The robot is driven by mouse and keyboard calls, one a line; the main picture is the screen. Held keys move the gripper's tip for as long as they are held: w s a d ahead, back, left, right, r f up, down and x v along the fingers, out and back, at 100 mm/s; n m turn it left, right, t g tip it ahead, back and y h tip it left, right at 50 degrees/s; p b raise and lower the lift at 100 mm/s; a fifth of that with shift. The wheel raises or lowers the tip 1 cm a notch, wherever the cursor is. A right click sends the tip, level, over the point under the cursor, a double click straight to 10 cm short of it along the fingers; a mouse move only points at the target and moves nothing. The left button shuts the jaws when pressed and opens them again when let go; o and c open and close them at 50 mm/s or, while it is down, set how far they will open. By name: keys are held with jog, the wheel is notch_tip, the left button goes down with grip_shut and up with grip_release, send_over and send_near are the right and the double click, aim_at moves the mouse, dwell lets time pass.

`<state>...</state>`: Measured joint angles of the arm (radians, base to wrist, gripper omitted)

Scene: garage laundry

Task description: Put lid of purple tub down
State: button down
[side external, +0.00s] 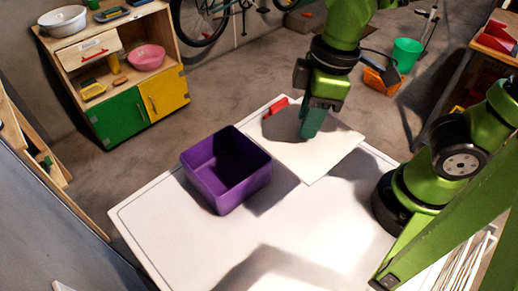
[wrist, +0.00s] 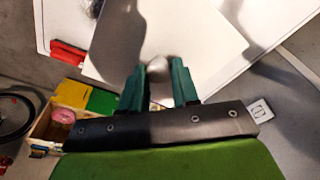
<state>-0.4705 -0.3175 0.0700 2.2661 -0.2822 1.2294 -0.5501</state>
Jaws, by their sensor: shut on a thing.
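The purple tub (side external: 226,172) stands upright and open on the white table, left of my gripper. Its inside looks empty. The lid (side external: 325,155) is a flat white panel to the right of the tub, apart from it. My gripper (side external: 308,134) points down over the lid. In the wrist view my gripper (wrist: 158,68) is shut on a small pale knob on the lid (wrist: 190,30). The fingers hide part of the knob. A dark shadow lies on the table between the lid and the tub. I cannot tell exactly how high the lid is.
A red object (side external: 275,107) lies at the table's far edge, close to the lid; it also shows in the wrist view (wrist: 68,52). The white table (side external: 190,240) is clear in front of the tub. A toy kitchen cabinet (side external: 125,112) stands on the floor behind.

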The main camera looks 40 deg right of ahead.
aim_at(296, 164)
jog(key=s+a+n, duration=0.1)
jog(key=a+n, duration=0.1)
jog(key=s+a+n, duration=0.1)
jog(key=a+n, duration=0.1)
jog(key=s+a+n+g, duration=0.1)
jog(key=a+n, duration=0.1)
jog(key=n, duration=0.1)
jog(key=shift+r, duration=0.1)
jog(key=s+a+n+g, duration=0.1)
jog(key=s+a+n, duration=0.4)
jog(key=n, duration=0.2)
notch_tip(296, 164, down, 12)
jog(key=w+a, duration=0.2)
jog(key=a, duration=0.2)
jog(key=w+a+f, duration=0.1)
jog(key=w+a, duration=0.2)
jog(key=a, duration=0.2)
jog(key=w+a, duration=0.3)
jog(key=a, duration=0.1)
jog(key=shift+w+a+f, duration=0.2)
jog(key=shift+a+f, duration=0.1)
jog(key=shift+f, duration=1.85)
jog(key=c, duration=0.8)
grip_release()
jog(key=shift+f, duration=0.15)
